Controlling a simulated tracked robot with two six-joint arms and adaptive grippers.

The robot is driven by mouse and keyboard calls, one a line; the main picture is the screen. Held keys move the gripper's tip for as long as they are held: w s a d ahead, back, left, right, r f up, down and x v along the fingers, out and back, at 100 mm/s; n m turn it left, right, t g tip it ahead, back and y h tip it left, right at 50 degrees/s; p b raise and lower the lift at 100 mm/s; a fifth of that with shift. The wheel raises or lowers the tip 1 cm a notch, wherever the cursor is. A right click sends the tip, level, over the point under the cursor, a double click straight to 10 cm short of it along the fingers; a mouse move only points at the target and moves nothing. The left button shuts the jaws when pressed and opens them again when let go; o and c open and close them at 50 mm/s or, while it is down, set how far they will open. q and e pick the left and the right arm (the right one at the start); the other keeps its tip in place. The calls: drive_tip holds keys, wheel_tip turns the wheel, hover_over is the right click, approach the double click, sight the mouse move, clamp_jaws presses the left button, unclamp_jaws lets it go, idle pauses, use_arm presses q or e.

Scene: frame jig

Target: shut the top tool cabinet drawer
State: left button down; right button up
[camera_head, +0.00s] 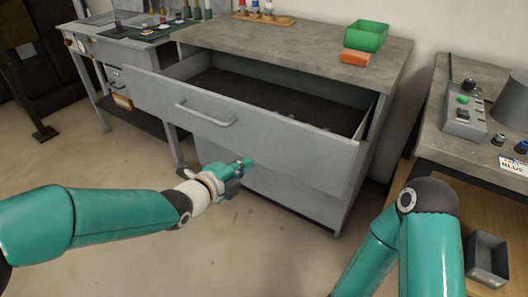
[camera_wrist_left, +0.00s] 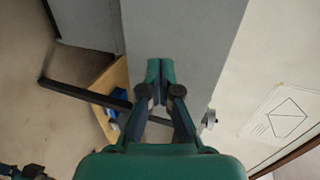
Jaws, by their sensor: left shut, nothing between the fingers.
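The grey tool cabinet (camera_head: 385,90) stands in the middle of the head view. Its top drawer (camera_head: 285,133) is pulled well out, and its dark, seemingly empty inside shows. A bar handle (camera_head: 205,116) is on the drawer's front. My left gripper (camera_head: 247,163) is shut and empty, in front of the drawer's front panel, below and to the right of the handle. In the left wrist view its closed fingertips (camera_wrist_left: 160,68) point at a grey panel (camera_wrist_left: 185,35); I cannot tell whether they touch it. My right arm shows at the lower right, but its gripper is out of view.
A green bin (camera_head: 366,37) and an orange block (camera_head: 355,58) sit on the cabinet's top, with several bottles on a wooden holder (camera_head: 263,18) at the back. A workbench (camera_head: 130,45) stands to the left. A bench with a control box (camera_head: 464,122) is on the right. Floor in front is clear.

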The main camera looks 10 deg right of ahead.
sight(269, 146)
use_arm(q)
drive_tip(key=x, duration=0.7)
drive_tip(key=shift+w+d+r, duration=0.2)
drive_tip(key=shift+w+d, duration=0.45)
drive_tip(key=shift+w, duration=0.15)
drive_tip(key=shift+w, duration=0.1)
